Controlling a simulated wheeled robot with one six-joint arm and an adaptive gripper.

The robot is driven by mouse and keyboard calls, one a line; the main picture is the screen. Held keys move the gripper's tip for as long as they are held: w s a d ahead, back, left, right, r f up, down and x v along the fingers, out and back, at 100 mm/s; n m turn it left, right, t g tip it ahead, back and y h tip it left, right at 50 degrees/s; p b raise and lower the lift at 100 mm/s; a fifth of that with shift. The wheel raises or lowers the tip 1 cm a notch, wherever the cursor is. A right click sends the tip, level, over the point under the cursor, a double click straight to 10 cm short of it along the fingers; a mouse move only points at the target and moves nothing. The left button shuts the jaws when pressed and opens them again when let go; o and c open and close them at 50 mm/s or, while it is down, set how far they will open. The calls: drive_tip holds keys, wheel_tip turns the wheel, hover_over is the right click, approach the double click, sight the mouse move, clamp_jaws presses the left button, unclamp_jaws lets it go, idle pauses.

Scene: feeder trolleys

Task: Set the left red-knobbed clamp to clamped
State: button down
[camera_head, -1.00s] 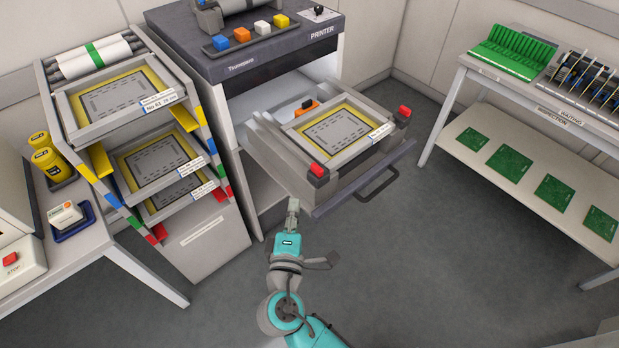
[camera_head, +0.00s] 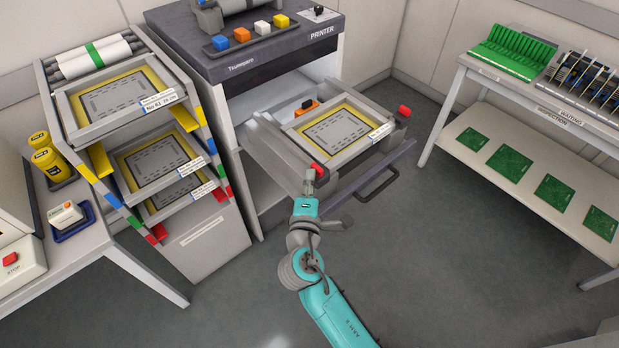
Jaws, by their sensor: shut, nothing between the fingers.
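The left red-knobbed clamp (camera_head: 317,169) sits at the front left corner of the pulled-out printer drawer (camera_head: 345,189). Its red top shows; its grey lower part is mostly hidden behind my gripper. The right red-knobbed clamp (camera_head: 404,111) is at the drawer's right corner. Between them lies the yellow-edged stencil frame (camera_head: 351,147). My gripper (camera_head: 309,176) is shut and empty, right at the left clamp on its near left side. I cannot tell whether it touches the clamp.
The drawer handle (camera_head: 377,187) sticks out in front of the drawer. An orange part (camera_head: 305,105) sits at the drawer's back. A rack of frames (camera_head: 222,238) stands left; a table with green boards (camera_head: 480,66) stands right. The floor in front is open.

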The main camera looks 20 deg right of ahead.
sight(320, 174)
drive_tip(key=shift+w+d, duration=0.3)
drive_tip(key=shift+d, duration=0.55)
drive_tip(key=shift+w+d, duration=0.25)
drive_tip(key=shift+d, duration=0.6)
